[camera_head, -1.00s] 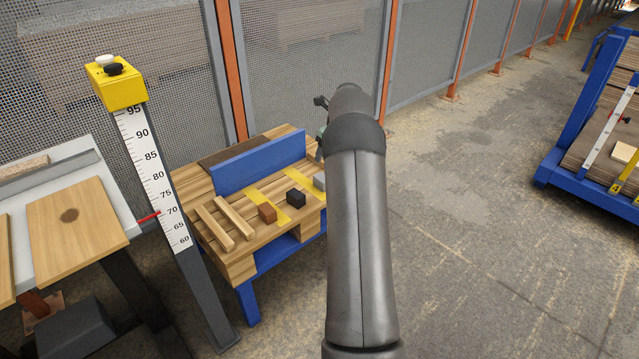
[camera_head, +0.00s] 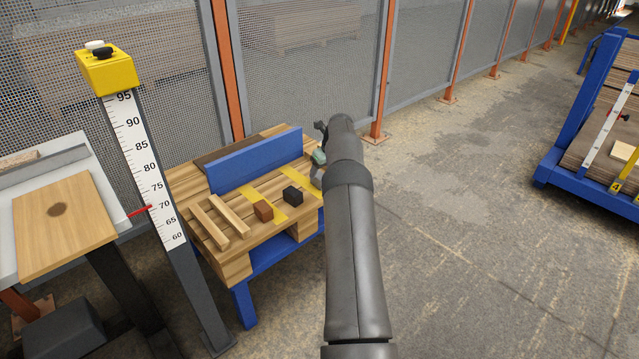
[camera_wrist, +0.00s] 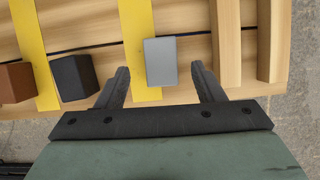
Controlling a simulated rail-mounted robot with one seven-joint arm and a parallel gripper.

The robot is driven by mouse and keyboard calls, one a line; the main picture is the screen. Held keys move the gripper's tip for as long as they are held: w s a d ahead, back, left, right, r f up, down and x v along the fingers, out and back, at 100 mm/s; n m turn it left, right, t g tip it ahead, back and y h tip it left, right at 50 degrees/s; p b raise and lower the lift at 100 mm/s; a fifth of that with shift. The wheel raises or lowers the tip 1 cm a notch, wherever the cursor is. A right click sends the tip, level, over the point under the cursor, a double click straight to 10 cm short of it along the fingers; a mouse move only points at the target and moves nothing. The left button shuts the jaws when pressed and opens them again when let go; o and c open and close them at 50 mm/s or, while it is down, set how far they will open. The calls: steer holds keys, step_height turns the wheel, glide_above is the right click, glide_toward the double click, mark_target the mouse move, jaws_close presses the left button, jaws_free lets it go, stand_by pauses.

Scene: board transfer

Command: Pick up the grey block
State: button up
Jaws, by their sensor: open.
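The grey block (camera_wrist: 161,62) lies on a yellow stripe on the wooden pallet top (camera_wrist: 185,22) in the wrist view. My gripper (camera_wrist: 160,72) is open and empty, one finger to each side of the block. There is a gap on both sides, and the fingers do not appear to touch it. How high the fingertips are above the pallet is hard to tell. In the head view my arm hides the grey block, and only a small part of the gripper (camera_head: 319,157) shows past the arm.
A black block (camera_wrist: 73,77) and a brown block (camera_wrist: 16,82) sit left of my gripper. Wooden strips (camera_wrist: 227,45) lie close on the right. A blue upright board (camera_head: 255,162) backs the pallet stand. A scale post (camera_head: 150,165) stands left; open floor lies right.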

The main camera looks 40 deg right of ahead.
steer(key=b+x, duration=0.1)
steer(key=x, duration=0.3)
steer(key=shift+w+d+f+b, duration=0.1)
steer(key=shift+f+b, duration=0.3)
steer(key=c, duration=1.1)
steer(key=shift+r, duration=0.1)
